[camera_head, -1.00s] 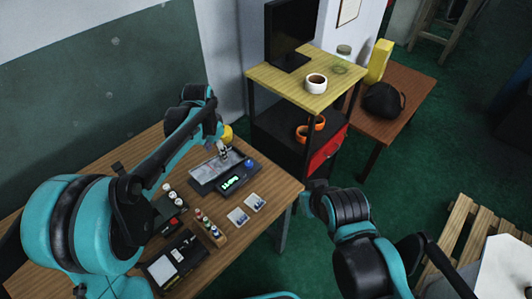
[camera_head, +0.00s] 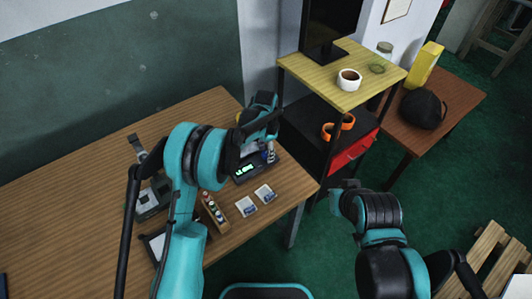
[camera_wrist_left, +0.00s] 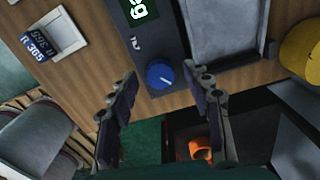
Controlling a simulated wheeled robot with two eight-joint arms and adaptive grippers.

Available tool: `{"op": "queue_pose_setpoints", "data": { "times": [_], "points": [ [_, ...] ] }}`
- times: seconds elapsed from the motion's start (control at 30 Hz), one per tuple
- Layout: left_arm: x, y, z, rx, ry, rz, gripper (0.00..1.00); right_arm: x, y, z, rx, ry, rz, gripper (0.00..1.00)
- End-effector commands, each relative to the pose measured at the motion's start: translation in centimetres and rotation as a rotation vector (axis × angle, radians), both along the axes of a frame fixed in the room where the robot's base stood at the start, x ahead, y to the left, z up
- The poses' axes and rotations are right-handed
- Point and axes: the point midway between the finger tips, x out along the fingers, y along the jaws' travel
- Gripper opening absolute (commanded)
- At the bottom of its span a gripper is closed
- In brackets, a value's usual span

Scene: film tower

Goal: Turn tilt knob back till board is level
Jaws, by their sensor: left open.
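The blue tilt knob (camera_wrist_left: 160,74) has a white pointer line and sits on the dark control unit (camera_wrist_left: 150,45). In the left wrist view it lies ahead of my left gripper (camera_wrist_left: 164,84), whose two fingers stand apart on either side of it. The fingers do not appear to grip it. The grey board (camera_wrist_left: 225,35) is beside the unit, with a raised rim. In the head view my left gripper (camera_head: 270,152) is over the unit's right end, and my arm hides most of the board. Its tilt cannot be told. My right gripper is not visible.
The unit's green display (camera_head: 245,169) is lit. A shelf with a white cup (camera_head: 348,80) stands to the right.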

Motion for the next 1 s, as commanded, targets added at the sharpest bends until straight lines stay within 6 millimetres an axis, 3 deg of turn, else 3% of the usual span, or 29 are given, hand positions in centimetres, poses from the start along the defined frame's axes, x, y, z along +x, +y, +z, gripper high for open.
{"op": "queue_pose_setpoints", "data": {
  "times": [0.27,0.47,0.5,1.0],
  "points": [
    [0.01,0.0,-0.24,0.0,0.0,0.001,0.49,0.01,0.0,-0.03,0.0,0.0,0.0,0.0],
    [0.01,0.0,-0.23,0.0,0.0,0.001,0.02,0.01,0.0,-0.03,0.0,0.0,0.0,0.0],
    [0.01,0.0,-0.23,0.0,0.0,0.001,0.0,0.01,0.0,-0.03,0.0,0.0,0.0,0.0],
    [0.02,0.01,-0.23,0.0,0.0,0.113,0.0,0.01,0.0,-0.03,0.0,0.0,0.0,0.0]
  ]
}}
